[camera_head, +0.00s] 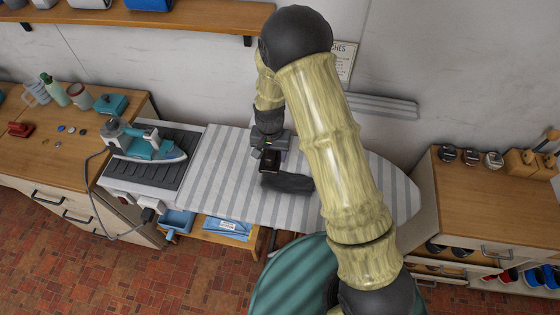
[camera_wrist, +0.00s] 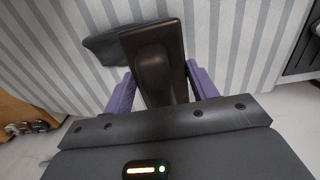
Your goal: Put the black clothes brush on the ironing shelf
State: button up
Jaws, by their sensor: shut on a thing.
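My gripper (camera_head: 271,146) is shut on the black clothes brush (camera_head: 270,163), above the striped ironing board (camera_head: 225,180). In the wrist view the brush (camera_wrist: 153,50) is a dark block with a rounded raised part, between the purple fingers of my gripper (camera_wrist: 160,90). Whether the brush touches the board is unclear. A wooden wall shelf (camera_head: 150,28) holding blue things is at the upper left. A low wooden shelf (camera_head: 205,236) with a blue packet shows under the board. Which of them is the ironing shelf is not marked.
A dark grey rounded shape (camera_head: 288,182) lies on the board beside the brush. A teal iron (camera_head: 150,146) sits on its rest at left, with a hanging cord. A wooden counter (camera_head: 40,150) is further left, another (camera_head: 470,190) at right. The board's left part is clear.

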jog(key=w+d+f+b, duration=0.1)
jog(key=d+f+b, duration=0.1)
jog(key=d, duration=0.3)
jog(key=w+d+f+n+b, duration=0.1)
jog(key=w+d+f+b, duration=0.1)
jog(key=d, duration=0.4)
jog(key=w+d+f+n+b, duration=0.1)
jog(key=d+f, duration=0.2)
jog(key=d, duration=0.2)
jog(key=shift+w+d+f+b, duration=0.1)
jog(key=shift+w+d+b, duration=0.15)
jog(key=shift+w+b, duration=0.15)
jog(key=shift+a, duration=0.1)
jog(key=shift+s+a, duration=0.1)
jog(key=shift+s, duration=0.15)
jog(key=shift+d, duration=0.5)
